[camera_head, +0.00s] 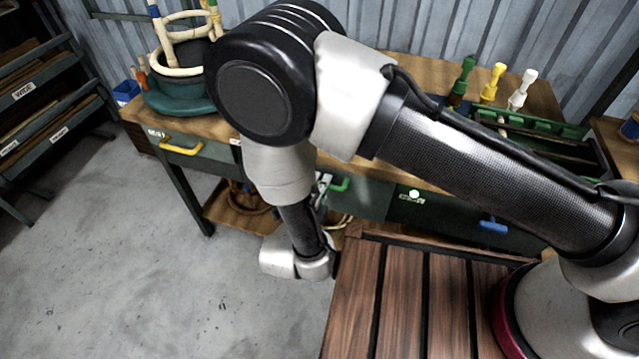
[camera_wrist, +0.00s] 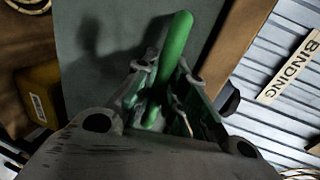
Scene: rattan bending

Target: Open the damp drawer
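A bench holds a row of dark green drawers. The left drawer (camera_head: 212,149) has a yellow handle (camera_head: 181,147), the middle one (camera_head: 366,200) a green handle (camera_head: 340,184), and the right one (camera_head: 455,219) a blue handle (camera_head: 493,225). The drawer labels are too small or hidden to read, so I cannot tell which is damp. My gripper (camera_head: 324,184) is at the green handle, partly hidden by my arm. In the wrist view its two fingers (camera_wrist: 168,72) lie close against both sides of the green handle (camera_wrist: 178,38) and appear shut on it.
A slatted wooden table (camera_head: 400,305) stands close to the right of my wrist. A green pot with a rattan form (camera_head: 180,95) and a green tool tray (camera_head: 535,130) stand on the bench. A rack (camera_head: 45,110) is at far left. The floor (camera_head: 130,260) at left is clear.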

